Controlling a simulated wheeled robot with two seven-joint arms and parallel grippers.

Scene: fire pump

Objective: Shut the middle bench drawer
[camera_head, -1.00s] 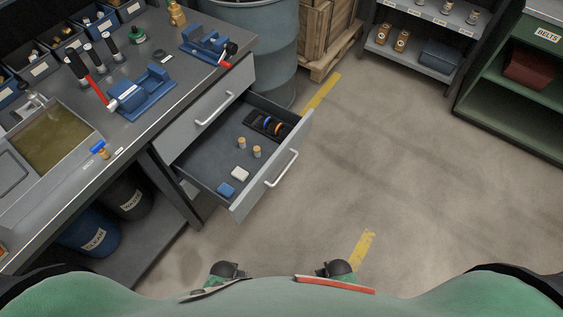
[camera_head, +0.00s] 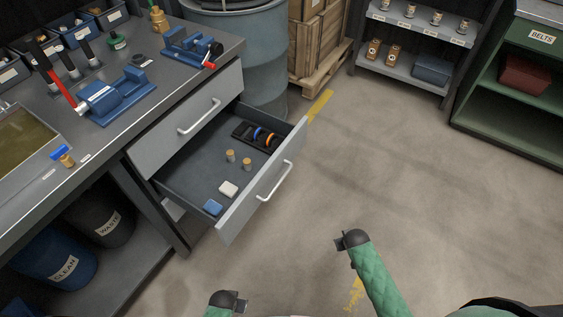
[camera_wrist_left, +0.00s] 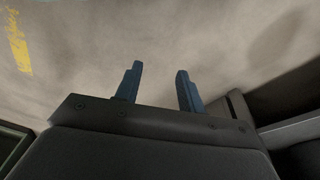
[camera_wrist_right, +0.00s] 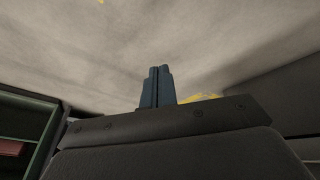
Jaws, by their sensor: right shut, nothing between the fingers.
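The middle bench drawer (camera_head: 262,192) is pulled out from the bench, below a shut upper drawer (camera_head: 191,119). Its front has a white bar handle (camera_head: 274,182). Inside lie a black tray with rings (camera_head: 256,136), two small tan-capped bottles (camera_head: 239,160), a white block (camera_head: 228,188) and a blue block (camera_head: 213,207). My right gripper (camera_head: 340,244) is low over the floor, right of the drawer front and apart from it. It is shut and empty in the right wrist view (camera_wrist_right: 157,86). My left gripper (camera_head: 240,300) is at the bottom edge; in the left wrist view (camera_wrist_left: 156,88) it is open and empty.
The bench top (camera_head: 140,130) holds blue vises and tools. A grey-blue drum (camera_head: 245,50) and a wooden pallet (camera_head: 323,72) stand behind the drawer. Shelves line the back right. The floor (camera_head: 420,200) right of the drawer is clear.

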